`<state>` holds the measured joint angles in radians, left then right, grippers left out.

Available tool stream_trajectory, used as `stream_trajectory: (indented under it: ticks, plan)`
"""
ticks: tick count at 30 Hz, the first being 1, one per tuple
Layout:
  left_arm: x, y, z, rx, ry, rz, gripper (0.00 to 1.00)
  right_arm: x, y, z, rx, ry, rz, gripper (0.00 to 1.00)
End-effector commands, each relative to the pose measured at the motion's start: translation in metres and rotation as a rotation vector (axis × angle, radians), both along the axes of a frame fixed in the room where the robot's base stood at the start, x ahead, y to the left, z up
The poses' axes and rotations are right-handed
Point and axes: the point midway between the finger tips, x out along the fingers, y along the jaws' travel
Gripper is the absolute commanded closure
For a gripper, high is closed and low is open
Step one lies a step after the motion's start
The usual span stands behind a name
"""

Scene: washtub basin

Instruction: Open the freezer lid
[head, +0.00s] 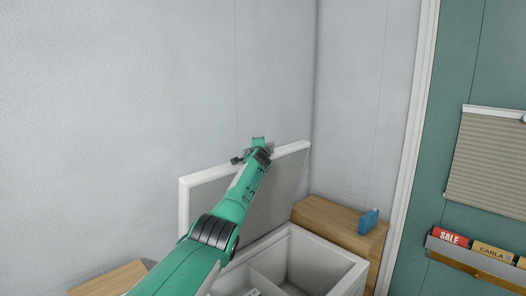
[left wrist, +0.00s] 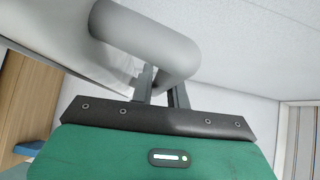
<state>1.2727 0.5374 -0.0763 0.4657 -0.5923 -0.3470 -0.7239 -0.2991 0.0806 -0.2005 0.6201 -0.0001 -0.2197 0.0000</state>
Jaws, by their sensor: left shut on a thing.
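The freezer (head: 352,274) is a white chest at the lower middle of the head view. Its lid (head: 285,185) stands raised, close to upright, along the back wall side, so the divided interior shows. My left gripper (head: 258,142) is at the lid's top edge; my green arm crosses in front of the lid and hides part of it. In the left wrist view, the gripper fingers (left wrist: 163,88) are shut on a thick grey handle (left wrist: 145,38), with the white lid behind it. My right gripper is not in view.
A wooden cabinet (head: 335,217) with a blue object (head: 368,221) on it stands right of the freezer. Another wooden surface (head: 112,280) is at the lower left. A shelf with signs (head: 470,248) hangs on the green wall at right.

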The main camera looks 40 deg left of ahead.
Motion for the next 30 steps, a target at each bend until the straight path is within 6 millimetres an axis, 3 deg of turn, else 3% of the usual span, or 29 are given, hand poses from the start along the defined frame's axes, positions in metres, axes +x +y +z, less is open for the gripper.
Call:
stream_trajectory:
  ticks: [23,24,30]
  plan:
    - [0.0008,0.0107,0.0001,-0.037,0.007,0.002,1.00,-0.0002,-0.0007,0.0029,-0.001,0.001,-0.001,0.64]
    - [0.0009,0.0106,0.0001,-0.037,0.007,0.002,0.76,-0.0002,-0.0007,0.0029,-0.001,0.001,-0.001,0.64]
    - [0.0010,0.0103,0.0013,-0.036,0.005,0.001,0.75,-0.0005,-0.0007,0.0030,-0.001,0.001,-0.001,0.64]
